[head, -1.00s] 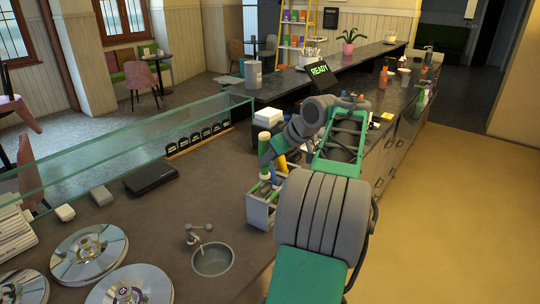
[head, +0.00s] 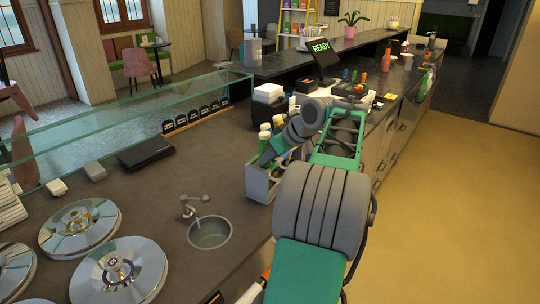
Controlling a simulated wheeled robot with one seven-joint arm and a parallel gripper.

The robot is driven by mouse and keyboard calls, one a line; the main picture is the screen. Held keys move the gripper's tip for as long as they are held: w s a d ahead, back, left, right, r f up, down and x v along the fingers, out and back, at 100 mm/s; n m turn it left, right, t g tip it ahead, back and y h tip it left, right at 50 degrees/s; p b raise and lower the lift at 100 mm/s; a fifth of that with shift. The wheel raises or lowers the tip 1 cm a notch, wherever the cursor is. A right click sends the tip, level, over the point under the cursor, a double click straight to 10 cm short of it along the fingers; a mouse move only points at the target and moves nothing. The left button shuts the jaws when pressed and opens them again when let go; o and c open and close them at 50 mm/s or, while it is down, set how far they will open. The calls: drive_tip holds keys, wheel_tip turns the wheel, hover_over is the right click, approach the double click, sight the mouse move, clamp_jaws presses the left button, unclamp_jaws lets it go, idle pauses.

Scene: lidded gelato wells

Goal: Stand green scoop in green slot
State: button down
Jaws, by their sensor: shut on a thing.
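The grey slotted holder (head: 260,185) stands on the counter's right edge, left of my arm. The green scoop (head: 264,143), with a green handle and a pale cap, is upright over the holder's near left part. My gripper (head: 270,153) is beside its handle and looks shut on it; my wrist hides most of the jaws. The scoop's lower end is hidden among the holder's contents, so I cannot tell which slot it is over or in. Another pale-capped handle (head: 278,121) shows just behind it. Slot colours are too small to read.
A round sink (head: 210,232) with a tap (head: 190,208) lies left of the holder. Shiny round well lids (head: 118,270) fill the lower left. A glass guard (head: 120,120) runs along the back. White boxes (head: 268,94) stand behind the holder. The counter between is clear.

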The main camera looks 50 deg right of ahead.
drive_tip(key=c, duration=1.1)
unclamp_jaws()
drive_tip(key=shift+o, duration=0.2)
drive_tip(key=s+r+p, duration=0.3)
drive_tip(key=r+p, duration=0.5)
drive_tip(key=r, duration=0.1)
drive_tip(key=shift+s, duration=0.15)
